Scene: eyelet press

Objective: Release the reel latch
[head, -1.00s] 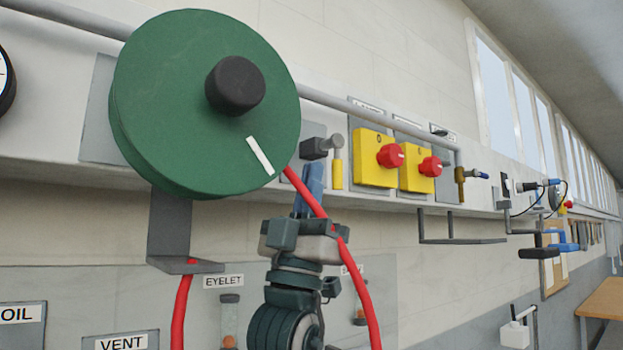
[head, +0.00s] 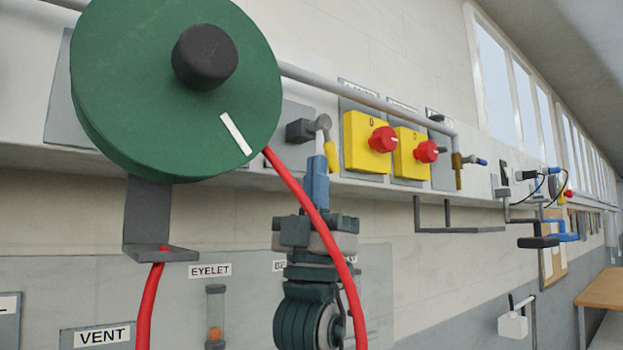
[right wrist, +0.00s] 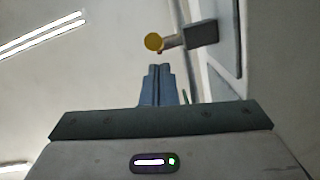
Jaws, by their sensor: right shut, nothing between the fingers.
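The green reel (head: 150,110) with a black hub and a white mark hangs on the wall at the left of the head view. To its right is what looks like the latch (head: 300,131), a dark grey block with a grey lever ending in a yellow handle (head: 331,158). The handle hangs down, its lower end leaning slightly right. My right gripper (head: 317,160) points up, shut and empty, its blue fingers close at the handle's left. Contact is unclear. In the right wrist view the shut fingers (right wrist: 157,70) point at the handle's round yellow end (right wrist: 153,42). My left gripper is out of view.
A red hose (head: 300,197) runs from the reel down in front of my right gripper. Yellow boxes with red knobs (head: 366,142) stand just right of the latch. A grey bracket (head: 160,252) hangs below the reel, and a pipe (head: 350,98) runs above.

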